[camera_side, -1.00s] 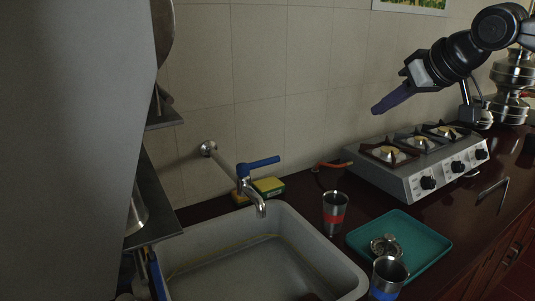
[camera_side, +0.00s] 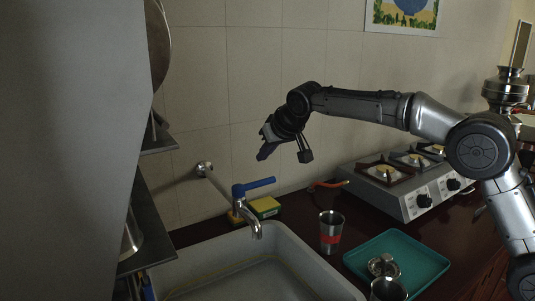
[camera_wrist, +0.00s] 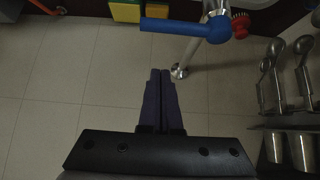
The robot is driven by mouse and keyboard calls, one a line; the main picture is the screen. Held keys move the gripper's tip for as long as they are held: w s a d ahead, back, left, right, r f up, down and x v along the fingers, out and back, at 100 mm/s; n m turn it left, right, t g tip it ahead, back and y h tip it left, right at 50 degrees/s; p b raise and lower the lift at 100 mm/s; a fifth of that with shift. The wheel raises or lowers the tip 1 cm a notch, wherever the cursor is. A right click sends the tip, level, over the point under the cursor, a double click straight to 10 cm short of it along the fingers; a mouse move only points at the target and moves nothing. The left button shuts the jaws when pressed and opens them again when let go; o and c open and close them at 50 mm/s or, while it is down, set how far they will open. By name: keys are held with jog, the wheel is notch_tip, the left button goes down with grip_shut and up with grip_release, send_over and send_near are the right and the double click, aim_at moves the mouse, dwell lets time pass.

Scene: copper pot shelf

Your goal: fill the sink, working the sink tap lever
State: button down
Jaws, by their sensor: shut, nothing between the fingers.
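The sink tap (camera_side: 246,212) is a chrome spout on a pipe from the tiled wall, with a blue lever (camera_side: 255,186) on top pointing right. The grey sink (camera_side: 300,262) lies below it; the part of the basin in view shows no clear water stream. My gripper (camera_side: 264,153) is above the lever and apart from it, with its purple fingers shut and empty. In the wrist view the blue lever (camera_wrist: 182,27) lies beyond the closed fingertips (camera_wrist: 160,72), with a gap between them.
A yellow-green sponge (camera_side: 266,206) lies behind the tap. A steel cup with a red band (camera_side: 331,232) and a teal tray (camera_side: 420,262) stand right of the sink. A gas stove (camera_side: 405,205) is further right. A grey cabinet and shelf (camera_side: 150,255) bound the left.

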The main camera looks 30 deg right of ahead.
jog(key=x, duration=0.7)
jog(key=shift+s+f, duration=0.15)
jog(key=shift+s, duration=0.85)
jog(key=shift+s+f, duration=0.15)
jog(key=shift+s, duration=0.9)
